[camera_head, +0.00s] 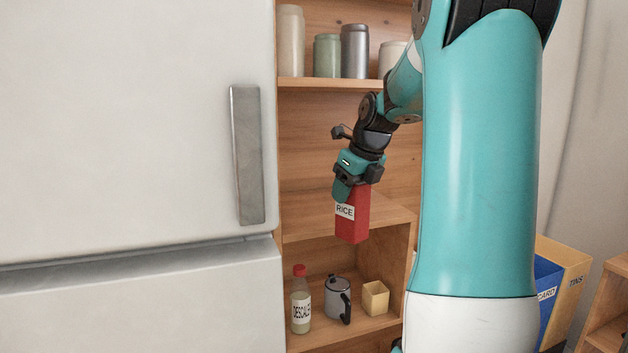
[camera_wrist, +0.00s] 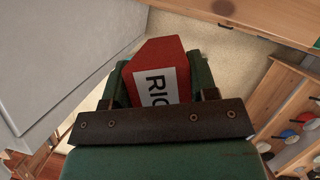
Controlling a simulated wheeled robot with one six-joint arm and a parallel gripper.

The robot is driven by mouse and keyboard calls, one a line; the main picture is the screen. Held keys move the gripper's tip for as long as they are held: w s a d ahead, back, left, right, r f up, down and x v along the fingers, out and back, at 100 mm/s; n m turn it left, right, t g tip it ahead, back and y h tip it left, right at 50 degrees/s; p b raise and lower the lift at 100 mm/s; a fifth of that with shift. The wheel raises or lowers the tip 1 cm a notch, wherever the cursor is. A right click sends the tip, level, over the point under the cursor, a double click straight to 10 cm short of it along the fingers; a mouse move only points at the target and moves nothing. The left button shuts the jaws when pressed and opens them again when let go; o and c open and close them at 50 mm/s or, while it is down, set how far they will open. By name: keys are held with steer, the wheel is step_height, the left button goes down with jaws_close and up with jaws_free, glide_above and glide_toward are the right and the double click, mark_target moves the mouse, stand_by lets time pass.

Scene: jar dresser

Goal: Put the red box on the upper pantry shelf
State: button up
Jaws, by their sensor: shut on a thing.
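The red box (camera_head: 352,222) has a white label reading RICE. My gripper (camera_head: 352,188) is shut on its upper part and holds it upright in the air, in front of the wooden pantry. In the wrist view the red box (camera_wrist: 155,62) sits between the fingers of my gripper (camera_wrist: 160,92), its label partly hidden by the gripper. The upper pantry shelf (camera_head: 305,83) carries several jars along its visible stretch. A bare middle shelf (camera_head: 305,226) lies behind the box. My arm hides the right part of the pantry.
The lower shelf holds a bottle labelled DESCALE (camera_head: 301,305), a grey pot (camera_head: 337,299) and a small yellow container (camera_head: 375,298). A white fridge (camera_head: 130,130) with a metal handle (camera_head: 247,155) borders the pantry on the left. Blue (camera_head: 547,275) and tan (camera_head: 565,265) bins stand at right.

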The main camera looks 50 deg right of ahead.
steer(key=w+d+p, duration=0.2)
steer(key=w+p, duration=0.2)
steer(key=w, duration=0.9)
steer(key=shift+f, duration=0.3)
steer(key=o, duration=1.2)
steer(key=shift+f, duration=0.15)
steer(key=s+b, duration=0.1)
steer(key=s, duration=0.3)
steer(key=s+a+r+b, duration=0.1)
steer(key=s+b, duration=0.1)
steer(key=s, duration=0.2)
steer(key=s+a+b, duration=0.1)
steer(key=s, duration=0.3)
steer(key=shift+s+r+b, duration=0.15)
steer(key=shift+r+b, duration=0.05)
steer(key=shift+b, duration=0.2)
